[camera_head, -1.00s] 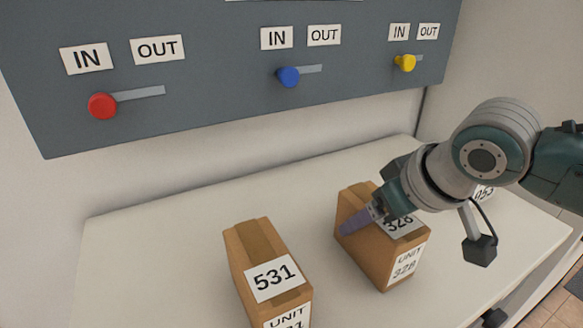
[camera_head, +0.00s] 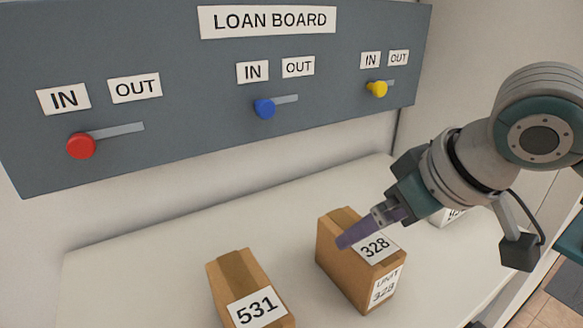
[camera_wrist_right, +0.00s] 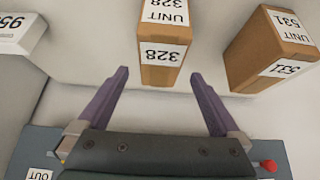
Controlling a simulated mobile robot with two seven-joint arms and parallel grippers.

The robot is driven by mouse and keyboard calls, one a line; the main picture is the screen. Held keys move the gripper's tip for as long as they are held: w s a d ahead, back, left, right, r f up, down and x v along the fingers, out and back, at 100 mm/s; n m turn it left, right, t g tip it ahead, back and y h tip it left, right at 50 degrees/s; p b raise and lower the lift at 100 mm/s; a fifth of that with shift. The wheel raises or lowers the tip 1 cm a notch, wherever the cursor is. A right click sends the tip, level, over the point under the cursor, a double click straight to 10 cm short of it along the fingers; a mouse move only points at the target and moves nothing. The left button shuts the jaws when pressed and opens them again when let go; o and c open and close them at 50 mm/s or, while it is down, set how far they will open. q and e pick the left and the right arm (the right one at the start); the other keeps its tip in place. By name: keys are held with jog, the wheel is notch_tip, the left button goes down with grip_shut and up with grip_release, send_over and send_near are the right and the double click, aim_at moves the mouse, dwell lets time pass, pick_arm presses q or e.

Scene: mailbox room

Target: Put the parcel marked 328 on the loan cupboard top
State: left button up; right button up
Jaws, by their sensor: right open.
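The brown parcel marked 328 (camera_head: 345,272) stands upright on a pale top (camera_head: 160,262) below the loan board; I cannot tell whether this top is the loan cupboard's. My right gripper (camera_head: 345,240) is open and empty, with its purple fingers over the parcel's upper part in the head view. In the right wrist view the parcel (camera_wrist_right: 162,72) appears ahead of the gap between the spread fingers (camera_wrist_right: 160,75), and they are not closed on it. My left gripper is not in view.
A brown parcel marked 531 (camera_head: 228,283) stands left of parcel 328. A white box (camera_head: 447,216) is partly hidden behind my right arm; it also shows in the wrist view (camera_wrist_right: 22,36). The grey loan board (camera_head: 200,100) with red, blue and yellow knobs hangs behind.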

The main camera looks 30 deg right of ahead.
jog(key=v, duration=0.3)
jog(key=shift+s+r, duration=0.25)
jog(key=shift+r, duration=0.1)
jog(key=s+a+f+g, duration=0.1)
jog(key=s+a+f, duration=0.1)
jog(key=s, duration=0.5)
jog(key=s+a+f+n+g, duration=0.1)
jog(key=s+a+f+g, duration=0.1)
jog(key=s+a, duration=0.3)
jog(key=s+f, duration=0.1)
jog(key=s, duration=0.2)
jog(key=shift+s, duration=0.2)
jog(key=shift+s+f, duration=0.1)
